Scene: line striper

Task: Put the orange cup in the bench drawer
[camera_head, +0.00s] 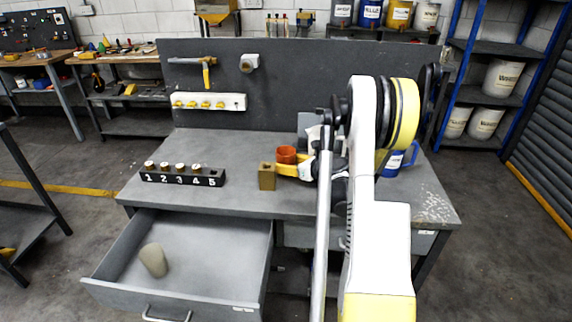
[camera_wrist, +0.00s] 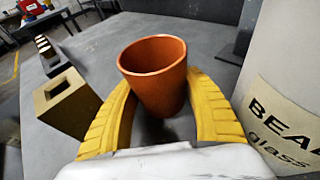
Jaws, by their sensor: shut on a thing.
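My gripper (camera_wrist: 160,110) is shut on the orange cup, one finger on each side; in the head view my gripper (camera_head: 290,169) reaches in from the right. Whether the cup's base touches the bench is hard to tell. The bench drawer (camera_head: 190,301) is pulled open at the front left of the bench. A beige cup-like object (camera_head: 154,260) lies tilted inside it, on the left.
A brown block with a square hole (camera_head: 267,177) stands just left of the cup. A black numbered rack (camera_head: 182,178) is farther left. A blue mug (camera_head: 397,163) is behind my arm. A large pale labelled container (camera_wrist: 290,90) stands close on the right in the wrist view.

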